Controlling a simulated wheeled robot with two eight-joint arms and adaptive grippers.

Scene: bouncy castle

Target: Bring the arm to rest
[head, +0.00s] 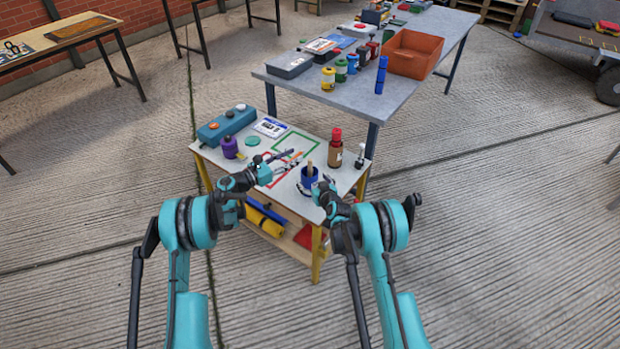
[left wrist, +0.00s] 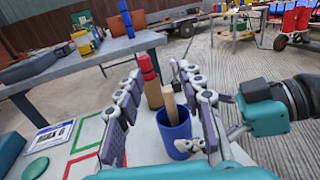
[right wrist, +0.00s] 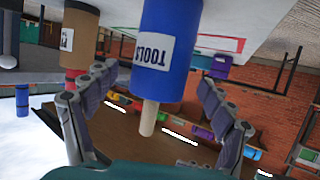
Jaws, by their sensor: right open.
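A blue cup labelled TOOLS (head: 309,176) stands upright on a small work table (head: 210,158), with a wooden handle (head: 309,165) sticking out of it. My left gripper (head: 282,160) is open and empty above the table, left of the cup. The cup (left wrist: 174,135) shows beyond its fingers in the left wrist view. My right gripper (head: 322,188) is open, close to the front right of the cup. In the right wrist view, which is upside down, the cup (right wrist: 165,60) shows between the spread fingers; I cannot tell whether they touch it.
A brown bottle with a red cap (head: 335,150) stands behind the cup. A teal case (head: 226,125) and a purple container (head: 229,147) stand at the table's left. A larger grey table (head: 345,105) with an orange bin (head: 414,54) is behind.

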